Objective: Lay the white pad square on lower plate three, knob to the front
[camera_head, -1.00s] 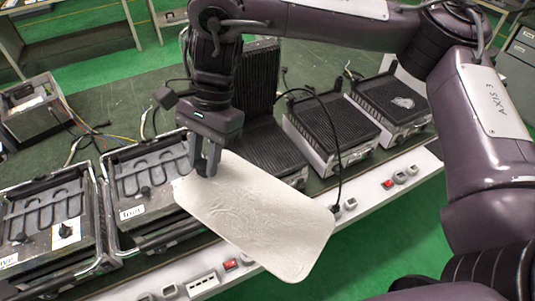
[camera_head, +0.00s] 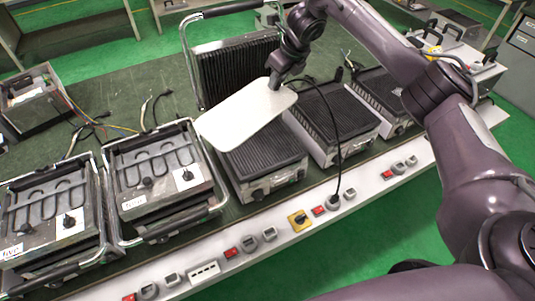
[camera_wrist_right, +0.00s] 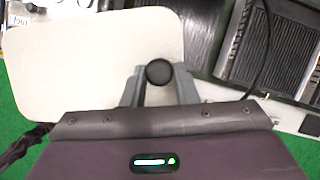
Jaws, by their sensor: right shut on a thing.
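The white pad (camera_head: 243,118) is a flat slab with rounded corners. My right gripper (camera_head: 275,84) is shut on its black knob, which shows between the fingers in the right wrist view (camera_wrist_right: 159,72). The pad hangs over the back part of the ribbed lower plate (camera_head: 268,152) of the third grill from the left and covers part of it. In the picture it lies turned at an angle to that plate. The height of the gap is hard to tell. The grill's ribbed lid (camera_head: 232,62) stands raised behind. My left gripper is not in view.
Two units with heating coils (camera_head: 155,172) stand to the left. Another ribbed grill (camera_head: 338,115) stands close on the right. A black cable (camera_head: 335,145) hangs in front of that grill to the white switch strip (camera_head: 260,258) along the bench's front edge.

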